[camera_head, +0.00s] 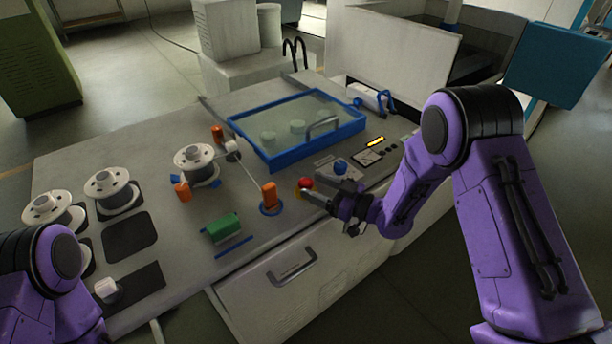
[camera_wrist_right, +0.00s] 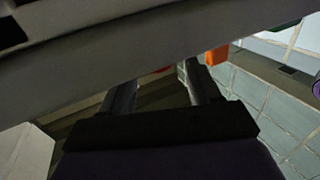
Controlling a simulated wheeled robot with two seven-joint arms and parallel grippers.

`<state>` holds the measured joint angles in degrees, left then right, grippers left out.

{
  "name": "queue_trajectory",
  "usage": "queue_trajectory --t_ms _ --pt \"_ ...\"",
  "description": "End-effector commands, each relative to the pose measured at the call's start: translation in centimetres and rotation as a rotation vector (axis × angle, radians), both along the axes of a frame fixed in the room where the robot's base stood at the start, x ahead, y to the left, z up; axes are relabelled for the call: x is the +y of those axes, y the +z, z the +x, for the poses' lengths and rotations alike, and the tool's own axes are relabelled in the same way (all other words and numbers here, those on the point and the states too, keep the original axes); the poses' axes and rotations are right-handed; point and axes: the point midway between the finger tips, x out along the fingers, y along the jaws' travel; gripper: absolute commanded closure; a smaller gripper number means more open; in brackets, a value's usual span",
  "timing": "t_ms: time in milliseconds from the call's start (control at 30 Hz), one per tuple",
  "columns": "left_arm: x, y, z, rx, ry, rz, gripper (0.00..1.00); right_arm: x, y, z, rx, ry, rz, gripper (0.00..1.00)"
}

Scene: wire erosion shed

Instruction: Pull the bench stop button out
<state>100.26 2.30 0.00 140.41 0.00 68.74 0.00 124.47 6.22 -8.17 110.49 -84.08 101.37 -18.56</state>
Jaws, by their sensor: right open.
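The red stop button (camera_head: 305,183) sits on the bench top near its front edge, beside a blue knob (camera_head: 340,167). My right gripper (camera_head: 308,194) is at the button, just in front of it, and partly hides its base. In the right wrist view the two fingers (camera_wrist_right: 160,92) stand apart, with a small piece of red (camera_wrist_right: 157,72) beyond and between them. I cannot tell whether they touch the button. My left arm shows at the lower left, but its gripper is out of view.
A blue-framed clear lid (camera_head: 318,118) lies behind the button. An orange post (camera_head: 269,195) stands close to its left; a green block (camera_head: 221,228) is farther left. A drawer handle (camera_head: 292,268) juts from the bench front. Spools (camera_head: 110,186) fill the left side.

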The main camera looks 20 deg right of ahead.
Motion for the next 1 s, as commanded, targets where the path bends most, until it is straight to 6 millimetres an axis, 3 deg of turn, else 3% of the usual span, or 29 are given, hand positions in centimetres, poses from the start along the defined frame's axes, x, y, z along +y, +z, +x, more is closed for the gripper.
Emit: queue_trajectory --t_ms 200,500,567,700,1000 --pt "0.0 1.2 0.0 -0.001 0.000 0.001 0.39 2.1 0.1 2.3 0.001 -0.001 0.001 0.38" --pt "0.0 1.2 0.0 -0.001 0.000 0.001 0.39 2.3 0.0 2.7 0.001 -0.004 0.001 0.38" --pt "0.0 1.2 0.0 -0.001 0.000 0.001 0.39 2.3 0.0 2.7 0.001 -0.004 0.001 0.54" --pt "0.0 1.2 0.0 -0.001 0.000 0.001 0.39 2.3 0.0 2.7 0.001 -0.004 0.002 1.00" --pt "0.0 1.3 0.0 -0.001 0.000 0.001 0.39 2.2 1.4 2.7 -0.003 -0.005 0.003 1.00"
